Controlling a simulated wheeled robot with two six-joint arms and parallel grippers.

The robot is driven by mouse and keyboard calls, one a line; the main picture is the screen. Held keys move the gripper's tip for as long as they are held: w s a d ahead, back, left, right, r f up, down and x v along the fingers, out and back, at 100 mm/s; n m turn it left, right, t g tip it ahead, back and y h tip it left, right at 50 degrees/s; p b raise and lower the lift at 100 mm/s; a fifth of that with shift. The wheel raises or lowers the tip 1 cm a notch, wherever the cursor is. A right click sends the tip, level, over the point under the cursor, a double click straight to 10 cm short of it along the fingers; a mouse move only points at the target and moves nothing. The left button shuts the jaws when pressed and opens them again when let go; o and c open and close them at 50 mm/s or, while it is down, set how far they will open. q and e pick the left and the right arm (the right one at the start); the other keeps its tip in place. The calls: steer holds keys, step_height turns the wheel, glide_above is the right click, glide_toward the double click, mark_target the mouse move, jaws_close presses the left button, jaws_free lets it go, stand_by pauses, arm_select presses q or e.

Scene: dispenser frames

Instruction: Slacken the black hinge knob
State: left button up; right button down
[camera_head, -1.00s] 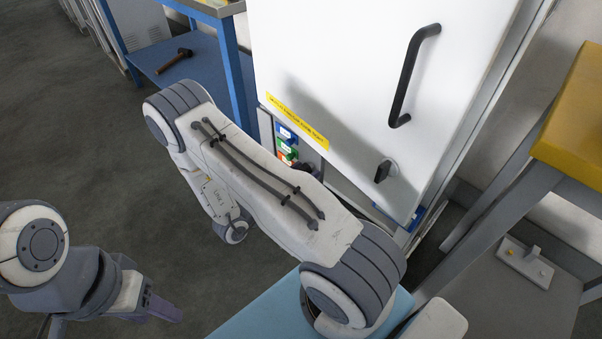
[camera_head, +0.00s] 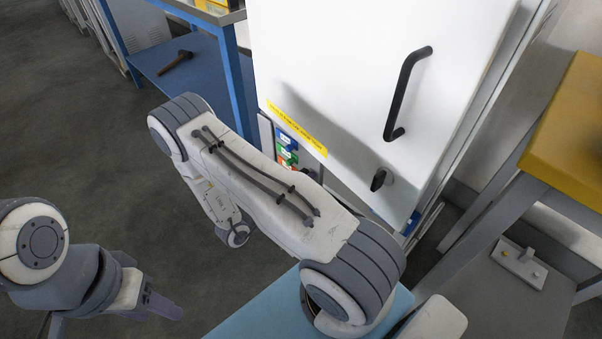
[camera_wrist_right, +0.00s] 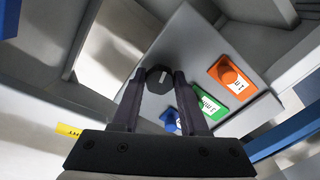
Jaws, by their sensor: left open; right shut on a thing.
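The black knob (camera_wrist_right: 159,80), a round knob with a white mark, sits on a grey panel (camera_wrist_right: 215,47) in the right wrist view. My right gripper (camera_wrist_right: 160,88) is shut on it, with one dark finger on each side. In the head view my right arm covers this gripper and the knob. My left gripper (camera_head: 165,308) is open and empty at the lower left, over the floor and away from the panel.
A green labelled block (camera_wrist_right: 211,103) and an orange one (camera_wrist_right: 232,76) sit beside the knob. A white door (camera_head: 340,60) with a black handle (camera_head: 398,95) and a small latch (camera_head: 378,180) stands ahead. A yellow-topped stand (camera_head: 570,125) is at right.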

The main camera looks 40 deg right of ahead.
steer(key=n+p, duration=0.2)
steer(key=n, duration=0.1)
steer(key=shift+r+n, duration=0.15)
steer(key=shift+n, duration=0.25)
steer(key=shift+n+p, duration=1.75)
steer(key=shift+n, duration=4.55)
steer(key=shift+c, duration=2.2)
jaws_free()
